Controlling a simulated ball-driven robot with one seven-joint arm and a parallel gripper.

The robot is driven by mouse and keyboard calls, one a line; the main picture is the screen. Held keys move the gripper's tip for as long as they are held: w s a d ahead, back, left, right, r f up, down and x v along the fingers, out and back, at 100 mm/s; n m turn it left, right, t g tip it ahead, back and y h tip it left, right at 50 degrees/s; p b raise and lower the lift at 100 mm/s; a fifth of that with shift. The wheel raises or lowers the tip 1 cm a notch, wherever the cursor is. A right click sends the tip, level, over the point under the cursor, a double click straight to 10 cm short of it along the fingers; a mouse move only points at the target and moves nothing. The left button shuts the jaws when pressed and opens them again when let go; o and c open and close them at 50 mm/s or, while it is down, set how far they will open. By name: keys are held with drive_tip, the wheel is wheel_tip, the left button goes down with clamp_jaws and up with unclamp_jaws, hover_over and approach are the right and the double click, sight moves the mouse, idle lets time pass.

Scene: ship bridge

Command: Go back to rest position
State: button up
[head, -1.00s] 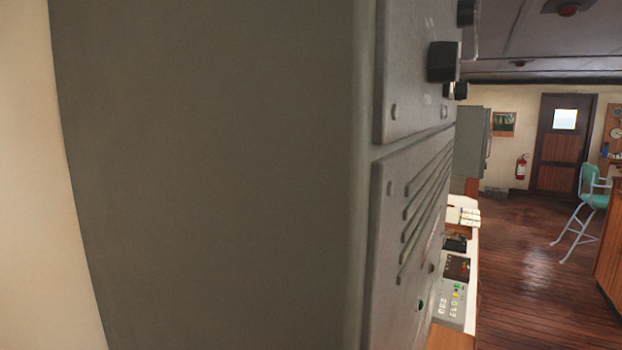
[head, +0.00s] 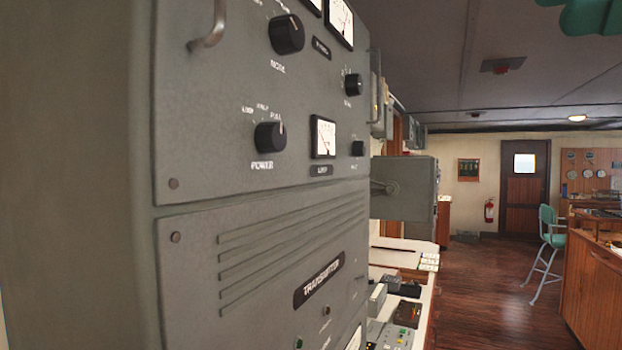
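My gripper does not show in the head view, so its pose and whether it holds anything cannot be seen. A tall grey transmitter cabinet (head: 270,225) fills the left and middle of the view, very close to me. Its front carries black knobs, white dial meters, a metal handle (head: 208,28) and raised slats. A dark green shape (head: 596,14) is cut off by the top right edge, and I cannot tell what it is.
A console counter (head: 425,295) with instruments runs along the left wall beyond the cabinet. The wooden floor (head: 490,275) is open toward the far door (head: 523,195). A teal high chair (head: 548,240) and a wooden console (head: 592,285) stand at the right.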

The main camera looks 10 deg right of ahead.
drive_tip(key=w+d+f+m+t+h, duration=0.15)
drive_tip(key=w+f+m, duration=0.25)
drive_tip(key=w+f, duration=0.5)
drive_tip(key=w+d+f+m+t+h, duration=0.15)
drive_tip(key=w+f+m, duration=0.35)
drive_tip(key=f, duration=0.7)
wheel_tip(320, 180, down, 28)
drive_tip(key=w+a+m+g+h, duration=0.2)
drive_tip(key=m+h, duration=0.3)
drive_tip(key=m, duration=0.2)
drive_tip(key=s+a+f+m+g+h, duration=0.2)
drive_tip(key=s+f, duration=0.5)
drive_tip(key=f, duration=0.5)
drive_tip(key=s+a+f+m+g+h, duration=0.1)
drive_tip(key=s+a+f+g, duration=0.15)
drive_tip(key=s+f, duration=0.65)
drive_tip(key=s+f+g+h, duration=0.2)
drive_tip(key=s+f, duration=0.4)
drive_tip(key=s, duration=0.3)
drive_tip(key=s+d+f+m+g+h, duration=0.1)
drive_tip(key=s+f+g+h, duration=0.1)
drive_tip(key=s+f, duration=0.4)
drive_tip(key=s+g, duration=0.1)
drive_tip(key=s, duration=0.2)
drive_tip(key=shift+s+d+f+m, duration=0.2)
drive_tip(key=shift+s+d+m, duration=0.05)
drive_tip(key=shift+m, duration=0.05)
